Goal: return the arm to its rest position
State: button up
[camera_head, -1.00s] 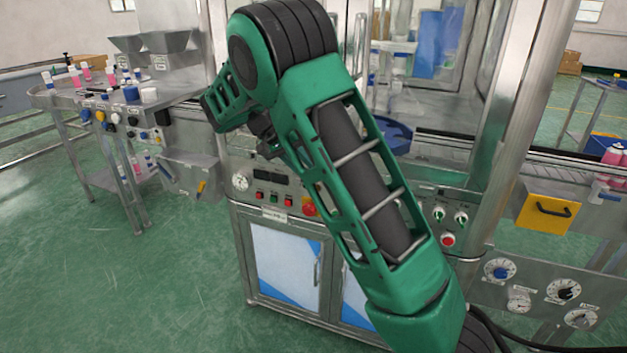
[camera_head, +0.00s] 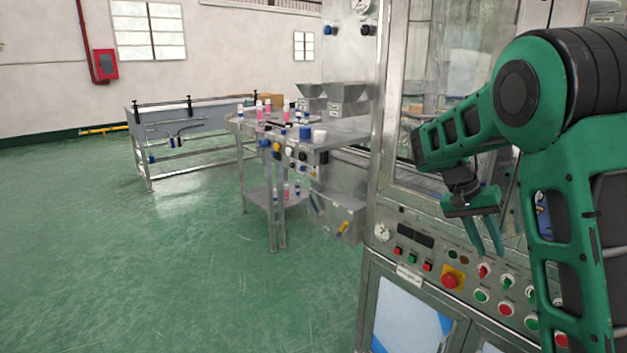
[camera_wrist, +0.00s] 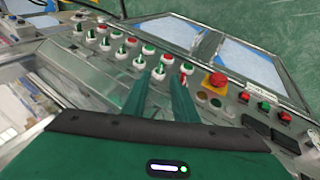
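My green arm (camera_head: 570,230) is bent on the right side of the head view. My gripper (camera_head: 490,250) points down from its end, in front of the machine's control panel (camera_head: 408,262). Its two green fingers are apart with nothing between them. In the wrist view, my gripper (camera_wrist: 163,76) shows a gap between the fingers, and panel knobs lie beyond the tips. I cannot tell how far the tips are from the panel.
A red emergency button (camera_head: 449,281) and several knobs are on the panel. A steel table (camera_head: 262,196) with pink bottles and hoppers stands left of the machine. A railed frame (camera_head: 190,150) is behind. The green floor at left is clear.

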jog(key=s+d+r+y, duration=0.1)
jog(key=s+d+y, duration=0.15)
jog(key=s, duration=0.75)
jog(key=s+a+f+n+t+y, duration=0.1)
jog(key=s+a, duration=0.2)
jog(key=s, duration=0.9)
jog(key=s+a+f+n+t+y, duration=0.1)
jog(key=s+a+f+y, duration=0.1)
jog(key=s, duration=0.9)
jog(key=shift+s+a, duration=0.35)
jog(key=shift+a, duration=0.05)
jog(key=shift+f, duration=0.1)
